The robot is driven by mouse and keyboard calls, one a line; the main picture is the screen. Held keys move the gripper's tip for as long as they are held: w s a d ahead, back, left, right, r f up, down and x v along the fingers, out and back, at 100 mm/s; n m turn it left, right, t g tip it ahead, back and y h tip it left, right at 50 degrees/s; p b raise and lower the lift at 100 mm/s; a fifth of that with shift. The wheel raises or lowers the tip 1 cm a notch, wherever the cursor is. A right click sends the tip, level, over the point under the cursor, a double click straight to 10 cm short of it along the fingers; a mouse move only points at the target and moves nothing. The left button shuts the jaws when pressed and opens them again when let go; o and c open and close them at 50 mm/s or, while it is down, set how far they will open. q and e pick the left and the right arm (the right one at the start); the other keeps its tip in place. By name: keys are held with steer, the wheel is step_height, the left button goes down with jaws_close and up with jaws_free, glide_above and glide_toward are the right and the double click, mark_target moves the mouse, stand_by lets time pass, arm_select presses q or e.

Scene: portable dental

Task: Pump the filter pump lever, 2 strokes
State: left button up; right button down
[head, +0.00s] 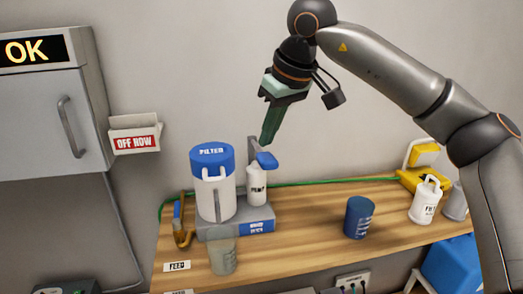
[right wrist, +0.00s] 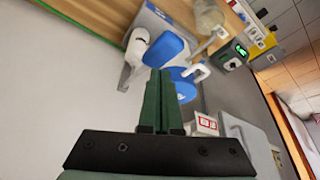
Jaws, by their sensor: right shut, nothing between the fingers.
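The filter pump (head: 257,190) is a small white cylinder labelled PUMP, with a blue lever pad (head: 267,160) at its top right. It stands beside the white filter canister (head: 215,195) with a blue lid marked FILTER, on a grey and blue base (head: 257,227). My right gripper (head: 268,142) is shut and empty, pointing down just above the pump lever with a small visible gap. In the right wrist view, its closed green fingers (right wrist: 158,75) overlap the blue lever pad (right wrist: 165,47) and the blue lid (right wrist: 182,88), so contact cannot be told there. My left gripper is not in view.
A clear beaker (head: 223,257) stands in front of the filter base. A blue cup (head: 358,217) and a white jug (head: 425,202) stand to the right on the wooden table (head: 305,240). A grey cabinet (head: 50,120) and an OFF NOW holder (head: 135,138) are at the left.

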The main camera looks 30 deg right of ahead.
mark_target(268, 169)
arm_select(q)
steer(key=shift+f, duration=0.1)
arm_select(e)
steer(key=shift+f, duration=0.15)
steer(key=shift+f+b, duration=0.75)
steer(key=shift+f, duration=0.45)
steer(key=shift+f+b, duration=1.5)
steer(key=shift+f, duration=1.05)
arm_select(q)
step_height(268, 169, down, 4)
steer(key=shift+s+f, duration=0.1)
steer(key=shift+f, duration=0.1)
arm_select(e)
step_height(268, 169, up, 8)
steer(key=p, duration=0.7)
steer(key=shift+f+p, duration=0.1)
steer(key=shift+p, duration=0.25)
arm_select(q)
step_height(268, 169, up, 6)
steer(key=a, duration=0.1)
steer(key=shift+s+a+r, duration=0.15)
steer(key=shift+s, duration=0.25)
arm_select(e)
steer(key=shift+f, duration=0.1)
